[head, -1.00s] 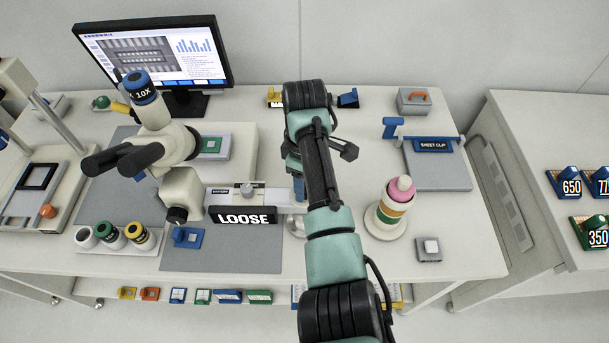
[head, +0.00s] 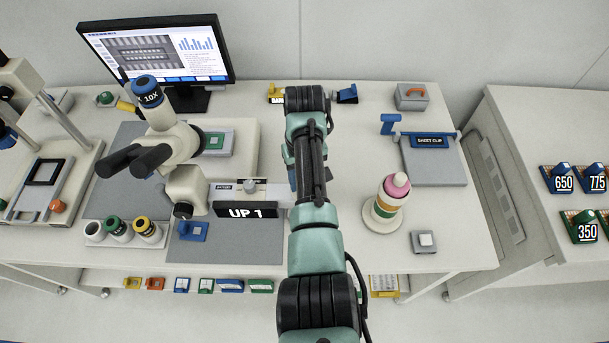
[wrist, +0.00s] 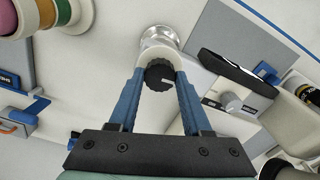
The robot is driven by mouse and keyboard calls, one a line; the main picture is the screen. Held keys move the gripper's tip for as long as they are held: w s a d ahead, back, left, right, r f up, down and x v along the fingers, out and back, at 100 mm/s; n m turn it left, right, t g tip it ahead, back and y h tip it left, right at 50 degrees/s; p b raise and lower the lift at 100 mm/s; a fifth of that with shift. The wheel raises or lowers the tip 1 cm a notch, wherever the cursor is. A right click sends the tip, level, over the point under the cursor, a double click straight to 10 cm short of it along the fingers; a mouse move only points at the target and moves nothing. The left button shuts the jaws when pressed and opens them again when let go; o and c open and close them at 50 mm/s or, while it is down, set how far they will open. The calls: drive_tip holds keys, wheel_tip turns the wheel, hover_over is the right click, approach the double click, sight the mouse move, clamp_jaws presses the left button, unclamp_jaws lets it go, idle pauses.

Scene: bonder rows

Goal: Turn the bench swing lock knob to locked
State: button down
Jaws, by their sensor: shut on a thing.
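The black ribbed knob (wrist: 160,76) with a pale index mark sits on a white collar in front of a shiny round post in the wrist view. My gripper (wrist: 161,74) has its two blue fingers shut on this knob, one on each side. In the head view my arm hides the knob and most of the fingers. A black sign reading "UP 1" (head: 246,210) stands left of my arm. A grey knob (head: 250,186) sits on the pale arm behind the sign; it also shows in the wrist view (wrist: 232,103), apart from my fingers.
The microscope (head: 170,140) stands left of my arm. A ring stack (head: 388,198) and a small grey block (head: 424,241) stand close on the right. A sheet clip board (head: 433,165) lies farther right. Lens pots (head: 118,229) stand at the front left.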

drive_tip(key=shift+m, duration=0.6)
drive_tip(key=shift+c, duration=1.7)
unclamp_jaws()
wheel_tip(320, 180, up, 13)
drive_tip(key=shift+p, duration=0.45)
